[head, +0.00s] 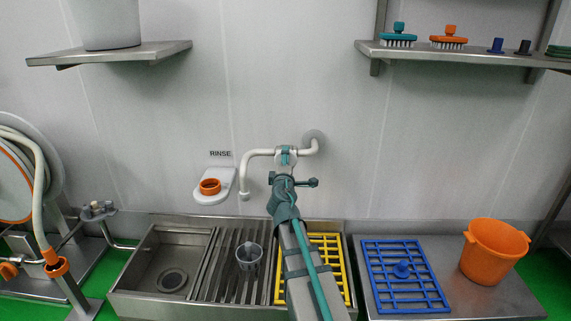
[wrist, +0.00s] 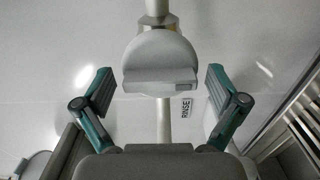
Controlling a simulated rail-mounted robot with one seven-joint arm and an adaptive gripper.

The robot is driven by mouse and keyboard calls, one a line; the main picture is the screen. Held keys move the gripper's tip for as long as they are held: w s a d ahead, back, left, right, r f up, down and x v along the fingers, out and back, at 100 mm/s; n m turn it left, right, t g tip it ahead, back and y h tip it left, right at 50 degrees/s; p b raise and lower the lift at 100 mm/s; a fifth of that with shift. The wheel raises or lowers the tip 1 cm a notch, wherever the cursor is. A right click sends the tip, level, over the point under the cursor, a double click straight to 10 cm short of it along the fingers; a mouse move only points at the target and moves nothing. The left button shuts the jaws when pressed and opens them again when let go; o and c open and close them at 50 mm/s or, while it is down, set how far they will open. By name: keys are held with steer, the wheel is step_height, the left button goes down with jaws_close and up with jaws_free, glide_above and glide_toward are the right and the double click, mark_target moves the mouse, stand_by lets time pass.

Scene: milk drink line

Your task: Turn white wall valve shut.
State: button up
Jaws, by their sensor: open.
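The white wall valve sits on a white bent pipe (head: 262,152) that comes out of the wall, with its spout turned down. In the wrist view the valve's rounded body and flat handle (wrist: 160,72) lie between the two teal fingers of my gripper (wrist: 159,82). The fingers are spread wide, one on each side, with a clear gap to the handle. In the head view my gripper (head: 285,160) is in front of the valve and hides most of it. The handle's exact turn cannot be told there.
A RINSE label (head: 220,154) and a white holder with an orange ring (head: 210,187) are left of the pipe. Below are a steel sink (head: 150,228), a grey cup (head: 249,257), yellow and blue racks (head: 385,258), and an orange bucket (head: 495,250). Shelves hang above on both sides.

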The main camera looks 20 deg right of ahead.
steer(key=v, duration=0.7)
steer(key=shift+s, duration=0.15)
steer(key=shift+f, duration=0.1)
